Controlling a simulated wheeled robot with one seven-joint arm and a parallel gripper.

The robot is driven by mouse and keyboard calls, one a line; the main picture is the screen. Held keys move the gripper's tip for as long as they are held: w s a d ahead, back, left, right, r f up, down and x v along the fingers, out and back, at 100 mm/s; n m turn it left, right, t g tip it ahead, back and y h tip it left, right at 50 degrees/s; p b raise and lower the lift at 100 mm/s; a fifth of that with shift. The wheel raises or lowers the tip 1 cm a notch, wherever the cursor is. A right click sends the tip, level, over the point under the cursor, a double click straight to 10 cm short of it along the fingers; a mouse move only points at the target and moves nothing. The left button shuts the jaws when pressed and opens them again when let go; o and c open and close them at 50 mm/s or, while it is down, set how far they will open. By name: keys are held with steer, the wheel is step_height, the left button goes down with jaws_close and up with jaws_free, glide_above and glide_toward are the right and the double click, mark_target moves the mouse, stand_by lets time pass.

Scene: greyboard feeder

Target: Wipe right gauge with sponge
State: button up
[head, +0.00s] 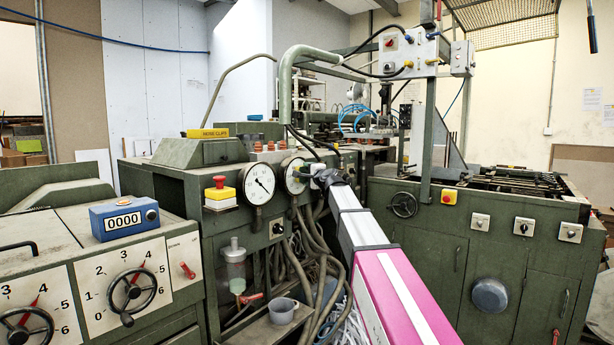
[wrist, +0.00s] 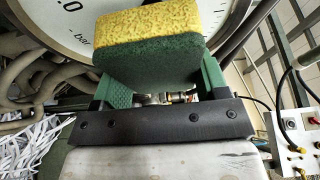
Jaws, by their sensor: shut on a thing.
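The right gauge (head: 291,175) is a round white dial on the green machine's front, partly hidden behind my gripper (head: 318,172) in the head view. In the wrist view the gauge (wrist: 62,22) fills the top left, with "bar" and part of a number showing. My gripper (wrist: 150,97) is shut on the sponge (wrist: 150,62), which has a yellow side and a dark green side. The sponge is in front of the gauge face and covers part of it. I cannot tell whether it touches the dial. A left gauge (head: 258,184) with a black needle is beside it.
A red emergency button (head: 219,182) on a yellow box is left of the gauges. Hoses (head: 312,240) hang below the right gauge. A green pipe (head: 286,85) arches above. A grey cup (head: 282,310) stands on a low ledge. Shredded paper (wrist: 30,145) lies lower left in the wrist view.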

steer(key=shift+w+d, duration=0.45)
steer(key=shift+w, duration=0.2)
steer(key=shift+w+d, duration=0.45)
steer(key=shift+w, duration=0.15)
steer(key=shift+s+a, duration=0.5)
steer(key=shift+s, duration=0.2)
steer(key=shift+s+a, duration=0.45)
steer(key=shift+s, duration=0.25)
steer(key=s+a, duration=0.4)
steer(key=s, duration=0.1)
steer(key=shift+s+a, duration=0.2)
steer(key=shift+s, duration=0.1)
steer(key=shift+s+d, duration=0.9)
steer(key=shift+d, duration=0.3)
steer(key=shift+s+d, duration=0.9)
steer(key=shift+d, duration=0.3)
steer(key=shift+s+d, duration=0.95)
steer(key=shift+d, duration=0.2)
